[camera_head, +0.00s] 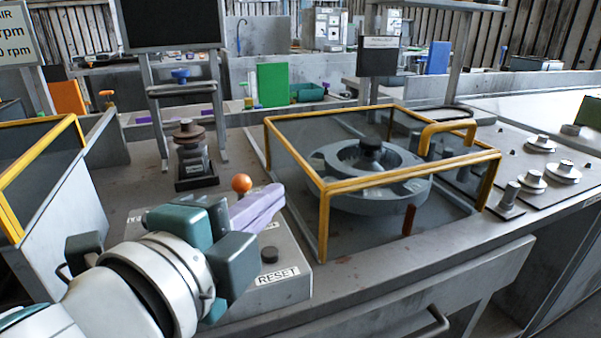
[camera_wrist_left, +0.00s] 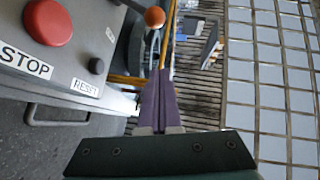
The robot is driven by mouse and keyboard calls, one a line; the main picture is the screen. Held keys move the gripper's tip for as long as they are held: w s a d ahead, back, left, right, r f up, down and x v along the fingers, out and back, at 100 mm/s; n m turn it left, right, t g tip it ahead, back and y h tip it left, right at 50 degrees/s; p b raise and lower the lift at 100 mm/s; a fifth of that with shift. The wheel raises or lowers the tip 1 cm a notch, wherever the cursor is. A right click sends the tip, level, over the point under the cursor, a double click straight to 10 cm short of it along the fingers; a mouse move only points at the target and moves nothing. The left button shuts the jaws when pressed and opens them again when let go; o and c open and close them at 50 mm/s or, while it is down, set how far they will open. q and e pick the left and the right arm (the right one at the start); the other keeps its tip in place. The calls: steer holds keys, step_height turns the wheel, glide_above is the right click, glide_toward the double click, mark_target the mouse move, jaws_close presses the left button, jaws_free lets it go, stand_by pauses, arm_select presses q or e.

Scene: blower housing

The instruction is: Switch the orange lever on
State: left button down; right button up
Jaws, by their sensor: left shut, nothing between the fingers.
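The orange lever shows as an orange ball knob (camera_head: 241,183) above a grey control box (camera_head: 292,258). In the left wrist view the orange knob (camera_wrist_left: 154,17) is at the top, with a dark rod running up and left from it. My left gripper (camera_head: 276,194) is shut and empty, its purple fingers pressed together just right of the knob in the head view. In the left wrist view the fingertips (camera_wrist_left: 159,72) lie below the knob in the picture. I cannot tell whether they touch the lever. The lever's base is hidden. My right gripper is not in view.
The box has a black RESET button (camera_head: 269,254) and a red STOP button (camera_wrist_left: 47,22), hidden in the head view. A yellow-framed guard (camera_head: 324,215) covers a grey round housing (camera_head: 385,197) to the right. A dark post with discs (camera_head: 194,158) stands behind the box.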

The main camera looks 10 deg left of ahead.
mark_target(244, 193)
arm_select(q)
steer(key=shift+w+a+f, duration=0.25)
steer(key=shift+w+a, duration=0.4)
steer(key=shift+a, duration=0.2)
steer(key=shift+w+a+f, duration=0.25)
steer(key=shift+w+a, duration=0.35)
steer(key=shift+a, duration=0.25)
